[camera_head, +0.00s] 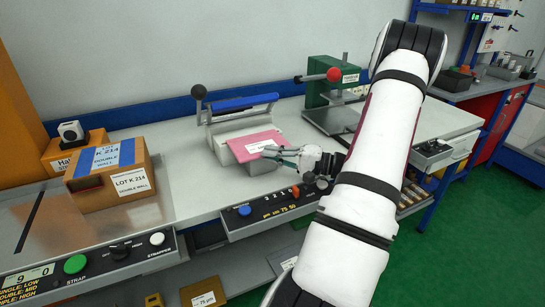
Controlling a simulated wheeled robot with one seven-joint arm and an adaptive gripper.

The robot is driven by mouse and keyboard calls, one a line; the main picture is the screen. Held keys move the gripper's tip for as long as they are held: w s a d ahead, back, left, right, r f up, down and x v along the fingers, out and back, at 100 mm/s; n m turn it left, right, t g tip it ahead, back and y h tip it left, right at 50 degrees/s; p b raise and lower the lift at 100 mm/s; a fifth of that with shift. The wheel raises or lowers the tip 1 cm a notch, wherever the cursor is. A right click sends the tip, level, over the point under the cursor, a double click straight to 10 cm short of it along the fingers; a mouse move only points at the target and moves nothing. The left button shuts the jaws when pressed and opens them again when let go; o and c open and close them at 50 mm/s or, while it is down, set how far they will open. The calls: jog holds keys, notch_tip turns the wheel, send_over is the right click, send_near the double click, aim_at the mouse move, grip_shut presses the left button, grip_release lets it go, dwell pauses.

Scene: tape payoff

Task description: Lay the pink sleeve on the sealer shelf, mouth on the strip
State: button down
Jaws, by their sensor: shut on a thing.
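The pink sleeve (252,146) lies nearly flat at the front of the sealer (215,136), over its shelf, with its far edge close to the strip area. A small white label shows on the sleeve. My gripper (274,152) is shut on the near right edge of the sleeve. Whether the sleeve rests on the shelf or is held just above it, I cannot tell. The sealer's blue-edged upper bar (245,102) is raised behind the sleeve. The strip itself is mostly hidden by the sleeve.
A green press (335,92) with a red-knobbed lever stands to the right. Taped cardboard boxes (135,187) sit on the left. A button panel (265,212) runs along the bench front. Bare bench lies left of the sealer.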

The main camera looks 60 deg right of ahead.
jog(key=shift+f, duration=0.25)
jog(key=c, duration=1.7)
grip_release()
jog(key=shift+r, duration=0.1)
